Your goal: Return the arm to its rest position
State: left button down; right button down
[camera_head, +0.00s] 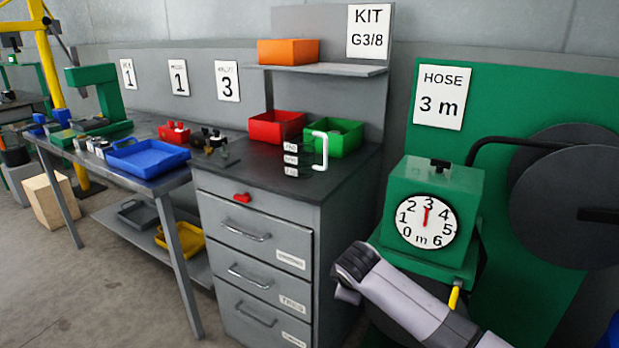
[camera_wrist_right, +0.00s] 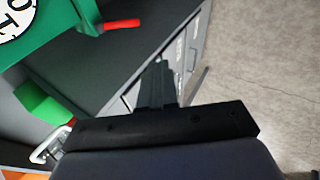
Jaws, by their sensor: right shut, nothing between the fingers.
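My right arm (camera_head: 400,300) comes in from the lower right in the head view, in front of the green hose-measuring box (camera_head: 408,182). Its dark end joint is beside the grey drawer cabinet (camera_head: 260,215); the fingers cannot be made out there. In the right wrist view my right gripper (camera_wrist_right: 158,80) is shut and empty, with its dark fingers together. Behind it are a dark surface and the cabinet's drawer fronts. My left gripper is in neither view.
The box's dial (camera_head: 427,221) reads about 3 m, beside a dark hose reel (camera_head: 570,190). Red (camera_head: 276,126) and green (camera_head: 338,138) bins and a white hooked handle (camera_head: 321,150) are on the cabinet. A workbench (camera_head: 150,182) stands left. Floor (camera_head: 80,285) is open at front left.

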jog(key=s+a+f+m+y, duration=0.2)
jog(key=s+f, duration=0.5)
jog(key=s, duration=0.1)
jog(key=s+a+f+m+y, duration=0.2)
jog(key=s+f+y, duration=0.1)
jog(key=s+f, duration=0.35)
jog(key=s+d+m+t+h, duration=0.1)
jog(key=s+d+m, duration=0.2)
jog(key=s+d, duration=0.3)
jog(key=s+d+m+t, duration=0.2)
jog(key=s+d, duration=0.3)
jog(key=s, duration=0.7)
jog(key=shift+s+d+m+t+h, duration=0.3)
jog(key=shift+d+m+h, duration=0.1)
jog(key=shift+m, duration=0.5)
